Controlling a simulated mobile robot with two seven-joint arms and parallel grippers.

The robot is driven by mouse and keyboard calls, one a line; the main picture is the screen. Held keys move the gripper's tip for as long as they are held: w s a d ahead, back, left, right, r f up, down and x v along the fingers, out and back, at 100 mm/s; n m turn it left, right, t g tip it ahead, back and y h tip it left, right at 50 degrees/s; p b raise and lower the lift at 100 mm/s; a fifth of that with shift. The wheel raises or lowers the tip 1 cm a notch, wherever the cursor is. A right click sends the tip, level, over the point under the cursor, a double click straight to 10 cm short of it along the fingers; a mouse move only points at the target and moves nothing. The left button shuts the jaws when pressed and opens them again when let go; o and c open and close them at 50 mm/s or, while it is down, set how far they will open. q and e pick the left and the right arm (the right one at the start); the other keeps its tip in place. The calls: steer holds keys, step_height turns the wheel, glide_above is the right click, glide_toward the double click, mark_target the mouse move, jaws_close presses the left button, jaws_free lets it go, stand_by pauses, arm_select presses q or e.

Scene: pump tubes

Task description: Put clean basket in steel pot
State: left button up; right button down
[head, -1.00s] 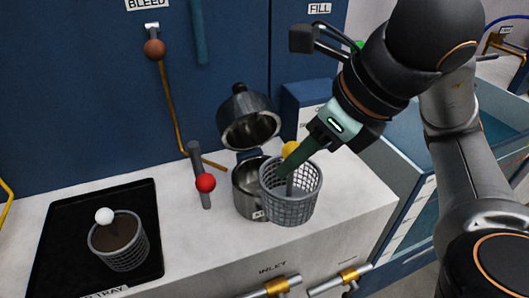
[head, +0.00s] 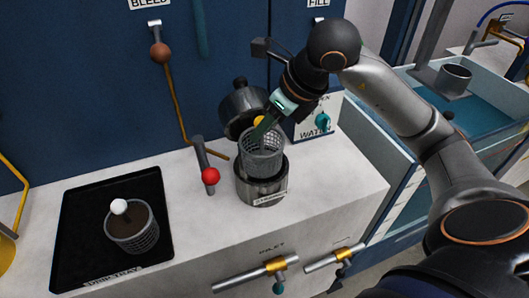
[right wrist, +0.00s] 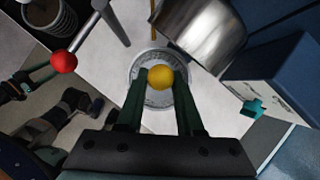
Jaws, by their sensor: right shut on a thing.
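The clean basket (head: 262,160) is a grey mesh cup with a yellow knob, which shows in the right wrist view as a yellow ball (right wrist: 161,77). My right gripper (head: 262,128) is shut on the basket by its knob. The steel pot (head: 262,190) stands on the white counter with its lid (head: 243,108) tipped open behind it. The basket is upright over the pot's mouth, its lower part apparently inside the rim; how deep it sits is hidden.
A black tray (head: 72,235) at the left holds a second basket (head: 133,230) with dark contents and a white knob. A lever with a red ball (head: 210,176) stands just left of the pot. A box with a teal knob (head: 322,122) is behind right.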

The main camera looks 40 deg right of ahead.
mark_target(266, 151)
step_height(266, 151, down, 7)
steer(key=shift+f+b, duration=0.15)
steer(key=shift+b, duration=0.35)
steer(key=shift+w+f, duration=0.15)
steer(key=shift+w, duration=0.05)
steer(key=shift+f, duration=0.15)
steer(key=c, duration=0.5)
jaws_free()
steer(key=shift+c, duration=0.2)
steer(key=shift+s+d+r, duration=0.15)
steer(key=shift+r, duration=0.35)
steer(key=p+v, duration=0.1)
steer(key=v, duration=1)
